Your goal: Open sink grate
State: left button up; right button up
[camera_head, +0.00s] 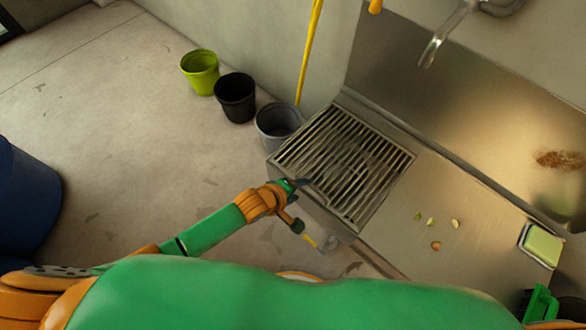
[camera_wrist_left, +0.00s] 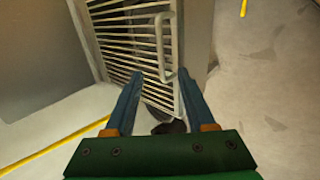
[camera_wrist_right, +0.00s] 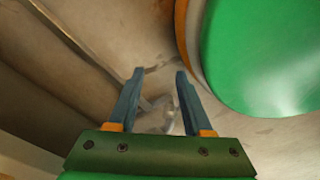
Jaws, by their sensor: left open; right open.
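The sink grate (camera_head: 350,160) is a metal grid of parallel bars lying flat and closed over the sink at the left end of the steel counter. In the left wrist view the grate (camera_wrist_left: 120,52) shows with a bent metal handle (camera_wrist_left: 161,48) along one edge. My left gripper (camera_head: 304,204) is at the grate's near left edge. Its two blue fingers (camera_wrist_left: 158,88) are open, with the handle's lower end showing between and beyond them. Contact with the handle cannot be told. My right gripper (camera_wrist_right: 158,76) is open and empty, low beside the counter; it is not clear in the head view.
A grey bucket (camera_head: 277,122), a black bucket (camera_head: 236,98) and a lime bucket (camera_head: 200,73) stand on the floor left of the sink. Food scraps (camera_head: 431,222), a sponge (camera_head: 541,245) and a green brush (camera_head: 541,303) lie on the counter. A faucet (camera_head: 446,35) hangs above.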

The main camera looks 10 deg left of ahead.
aim_at(313, 186)
jog(key=w+a+f+b, duration=0.2)
jog(key=w+f+b, duration=0.35)
jog(key=b, duration=0.45)
pick_arm(q)
jog(key=b+x, duration=0.1)
jog(key=x, duration=0.9)
jog(key=shift+s+d+f, duration=0.1)
jog(key=shift+s+f, duration=0.05)
jog(key=shift+b, duration=0.3)
jog(key=c, duration=0.9)
jog(key=shift+d, duration=0.1)
grip_shut()
pick_arm(e)
jog(key=shift+t, duration=0.4)
jog(key=w+r, duration=0.1)
jog(key=w+a+r, duration=0.1)
jog(key=w+r, duration=0.2)
jog(key=shift+w+a, duration=0.1)
jog(key=shift+a, duration=0.25)
